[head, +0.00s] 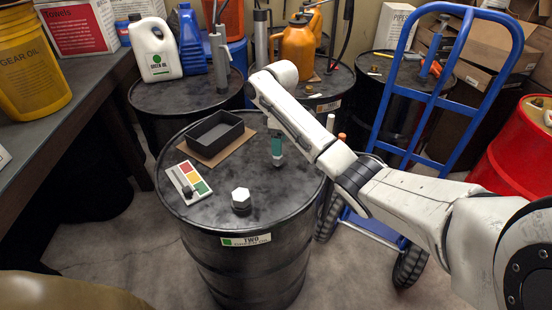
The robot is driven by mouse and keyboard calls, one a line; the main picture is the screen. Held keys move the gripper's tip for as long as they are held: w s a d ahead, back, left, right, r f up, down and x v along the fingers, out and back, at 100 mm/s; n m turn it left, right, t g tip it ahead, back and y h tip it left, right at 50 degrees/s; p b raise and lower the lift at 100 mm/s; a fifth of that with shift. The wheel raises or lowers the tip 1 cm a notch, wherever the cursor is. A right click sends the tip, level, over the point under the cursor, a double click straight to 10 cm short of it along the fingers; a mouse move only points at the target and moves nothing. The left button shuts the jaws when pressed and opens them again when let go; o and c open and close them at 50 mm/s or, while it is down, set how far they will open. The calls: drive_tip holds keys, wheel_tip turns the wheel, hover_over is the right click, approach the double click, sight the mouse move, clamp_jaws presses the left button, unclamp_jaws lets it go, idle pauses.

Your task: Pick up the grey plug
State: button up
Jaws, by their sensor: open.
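A hex-headed plug (241,197) with a pale grey-white top and dark collar stands upright near the front of the black drum marked TWO (225,222). I cannot tell for sure which is meant by the grey plug. My white arm reaches in from the right over the drum's right side.
A blue hand truck (372,130) and a red drum (497,160) are at right. A bench (78,95) borders the left. The drum's front top is mostly clear.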

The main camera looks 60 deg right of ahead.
sight(277, 161)
drive_tip(key=shift+w+a+f+p, duration=0.1)
drive_tip(key=shift+a+f+p, duration=0.2)
drive_tip(key=shift+f, duration=1.35)
drive_tip(key=shift+w+a+f+p, duration=0.1)
drive_tip(key=shift+f+p, duration=0.25)
drive_tip(key=shift+f, duration=1.3)
drive_tip(key=shift+c, duration=0.2)
drive_tip(key=c, duration=1)
drive_tip(key=shift+r, duration=0.1)
drive_tip(key=shift+c, duration=0.2)
